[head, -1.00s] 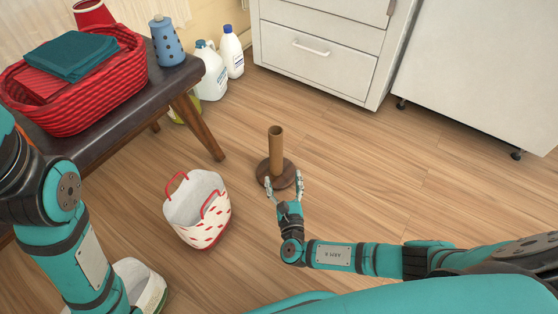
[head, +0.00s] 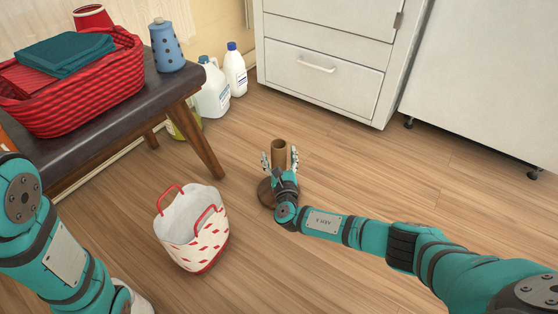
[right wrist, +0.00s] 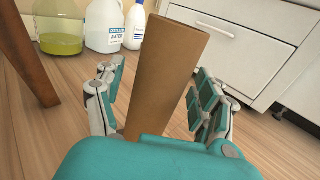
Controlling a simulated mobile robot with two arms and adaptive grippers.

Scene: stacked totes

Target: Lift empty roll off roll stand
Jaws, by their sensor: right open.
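The empty roll (head: 278,150) is a brown cardboard tube standing upright on the roll stand (head: 266,194), a round dark wooden base on the floor. My right gripper (head: 280,160) is open, with its fingers on either side of the tube. In the right wrist view the roll (right wrist: 166,75) rises between the two open fingers (right wrist: 160,95), with visible gaps at both sides. The stand is hidden in that view, and the gripper partly covers it in the head view. My left arm shows at the left of the head view, but its gripper is out of view.
A white basket with red handles (head: 192,235) stands on the floor left of the stand. A dark bench (head: 170,92) bears a red woven basket (head: 75,108) and a blue spotted cone (head: 166,48). Jugs stand behind it. White drawers (head: 325,65) stand behind; floor to the right is clear.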

